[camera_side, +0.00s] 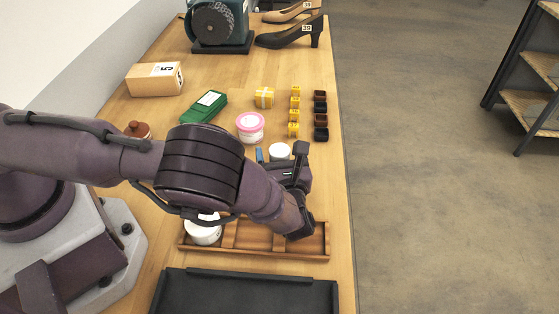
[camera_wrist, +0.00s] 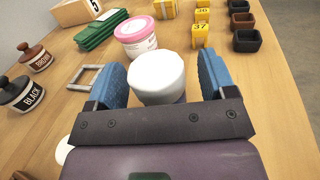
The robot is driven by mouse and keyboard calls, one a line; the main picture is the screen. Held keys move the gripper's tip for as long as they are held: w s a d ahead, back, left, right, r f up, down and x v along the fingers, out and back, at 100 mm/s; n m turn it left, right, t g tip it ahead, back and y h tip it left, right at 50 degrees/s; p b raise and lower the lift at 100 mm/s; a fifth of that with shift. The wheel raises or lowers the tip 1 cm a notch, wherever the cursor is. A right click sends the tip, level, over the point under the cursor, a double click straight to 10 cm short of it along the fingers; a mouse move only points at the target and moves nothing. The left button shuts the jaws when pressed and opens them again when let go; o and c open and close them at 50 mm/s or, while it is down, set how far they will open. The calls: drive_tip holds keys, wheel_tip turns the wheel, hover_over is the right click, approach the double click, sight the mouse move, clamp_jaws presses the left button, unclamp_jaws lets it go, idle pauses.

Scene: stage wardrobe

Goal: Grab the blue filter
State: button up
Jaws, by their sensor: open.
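I cannot make out a blue filter in either view; the only blue I see is on my gripper's finger pads. My gripper (camera_side: 281,163) is open above the table, and its blue fingers (camera_wrist: 163,80) show in the wrist view. A white round jar (camera_wrist: 157,76) appears between the fingers, and no contact with it is visible. The same jar (camera_side: 279,150) shows just beyond the gripper in the side view. A thin grey square frame (camera_wrist: 86,68) lies left of the left finger. My arm hides part of the table.
Yellow number tags (camera_side: 294,112) and small dark trays (camera_side: 320,115) line the right. A wooden compartment tray (camera_side: 318,253) and a black tray (camera_side: 245,290) are in front.

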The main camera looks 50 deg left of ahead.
drive_tip(key=shift+c, duration=0.2)
drive_tip(key=c, duration=1)
drive_tip(key=shift+r, duration=0.15)
